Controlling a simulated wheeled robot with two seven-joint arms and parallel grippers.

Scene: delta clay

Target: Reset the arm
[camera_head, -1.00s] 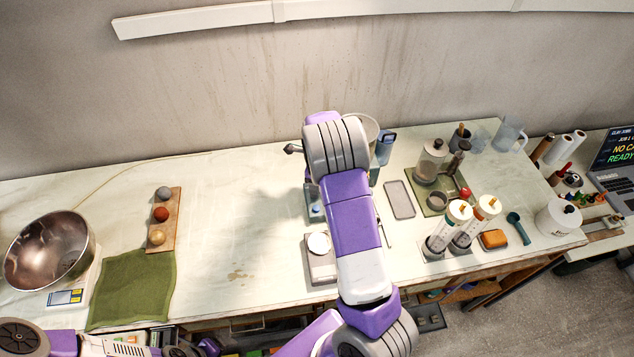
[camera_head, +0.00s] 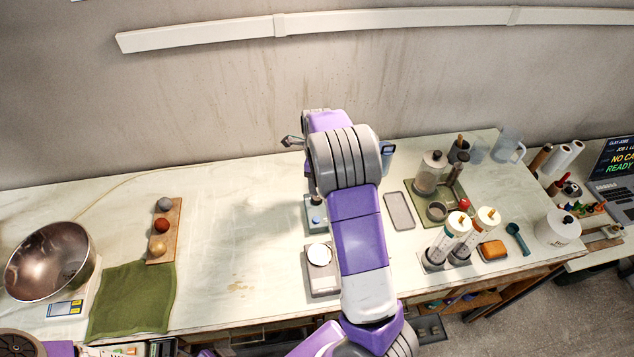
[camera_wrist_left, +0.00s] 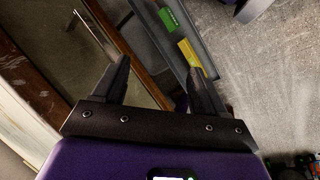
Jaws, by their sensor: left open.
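My left arm (camera_head: 60,349) shows only at the bottom left edge of the head view, low in front of the table. In the left wrist view my left gripper (camera_wrist_left: 160,78) is open and empty, with its two dark fingers apart. It points down past wooden furniture toward the floor. My right arm (camera_head: 356,230) reaches up across the middle of the table, bent at a grey joint. A small grey tip (camera_head: 291,142) sticks out left of that joint; it may be part of my right gripper, which is otherwise hidden behind the arm.
A steel bowl (camera_head: 50,262), green cloth (camera_head: 132,300) and board with three balls (camera_head: 165,228) stand at left. Jars, syringes (camera_head: 448,240) and an orange sponge (camera_head: 492,250) stand at right. In the wrist view, an open drawer (camera_wrist_left: 188,45) holds green and yellow boxes.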

